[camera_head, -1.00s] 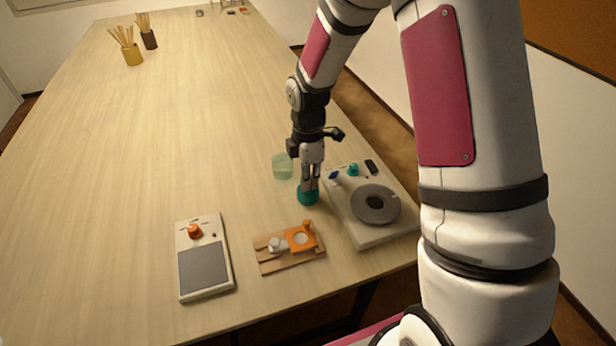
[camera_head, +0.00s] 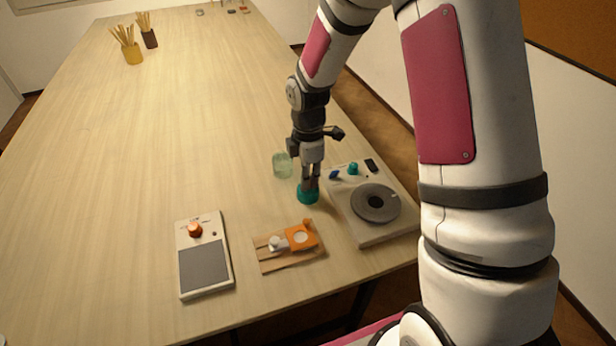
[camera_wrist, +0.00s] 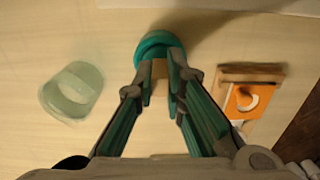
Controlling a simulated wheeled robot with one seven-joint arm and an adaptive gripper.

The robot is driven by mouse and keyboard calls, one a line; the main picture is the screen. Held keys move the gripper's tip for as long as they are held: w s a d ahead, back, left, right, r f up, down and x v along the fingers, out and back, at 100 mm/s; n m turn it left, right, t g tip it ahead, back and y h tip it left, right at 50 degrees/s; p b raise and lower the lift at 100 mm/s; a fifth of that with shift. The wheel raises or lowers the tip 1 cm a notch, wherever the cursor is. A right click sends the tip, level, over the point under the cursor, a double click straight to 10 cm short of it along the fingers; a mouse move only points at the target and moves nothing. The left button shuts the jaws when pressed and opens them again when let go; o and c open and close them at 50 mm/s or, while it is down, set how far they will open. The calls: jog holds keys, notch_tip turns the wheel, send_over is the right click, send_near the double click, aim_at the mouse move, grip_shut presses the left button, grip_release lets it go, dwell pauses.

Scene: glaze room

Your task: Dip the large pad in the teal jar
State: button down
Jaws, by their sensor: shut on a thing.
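The teal jar (camera_head: 308,194) is a small round teal vessel on the table, left of the white wheel unit. My gripper (camera_head: 310,183) points down at it, with the fingertips at its rim. In the wrist view, the teal jar (camera_wrist: 156,44) lies just beyond the fingertips of my gripper (camera_wrist: 160,76). The fingers are close together around a tan piece (camera_wrist: 160,69). This may be the large pad, but most of it is hidden by the fingers and jar. I cannot tell how deep it sits in the jar.
A pale green glass (camera_head: 283,165) stands close left of my gripper. A white unit with a grey wheel (camera_head: 358,222) is at right. A wooden board with an orange holder (camera_head: 301,237) and a grey-topped panel (camera_head: 204,268) are nearer.

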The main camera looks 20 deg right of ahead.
jog(key=shift+r+p, duration=1)
jog(key=shift+r, duration=2)
